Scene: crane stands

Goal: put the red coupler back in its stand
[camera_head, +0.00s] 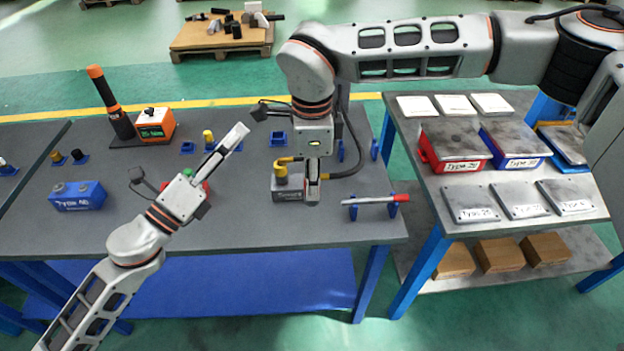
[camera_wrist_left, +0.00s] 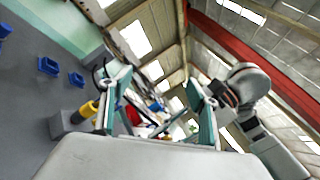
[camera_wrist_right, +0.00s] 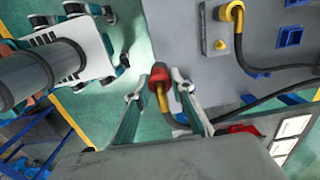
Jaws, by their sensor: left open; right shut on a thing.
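The red coupler (camera_wrist_right: 159,74), with a yellow bend and a dark hose, is between the fingers of my right gripper (camera_wrist_right: 158,92) in the right wrist view. That gripper is shut on it. In the head view my right gripper (camera_head: 312,196) points down over the bench, in front of a grey box (camera_head: 287,195); the coupler is hidden there. Several small blue stands, one of them an empty-looking blue stand (camera_head: 278,138), are on the bench; I cannot tell which is the red coupler's. My left gripper (camera_head: 236,134) is open and empty above the bench's middle; its fingers (camera_wrist_left: 160,100) are apart.
The grey box carries a yellow coupler (camera_head: 281,172). A red-handled tool (camera_head: 376,200) lies on blue holders near the bench's right edge. A blue box (camera_head: 78,196) and an orange device (camera_head: 156,124) stand left. A side table (camera_head: 460,190) with trays stands right.

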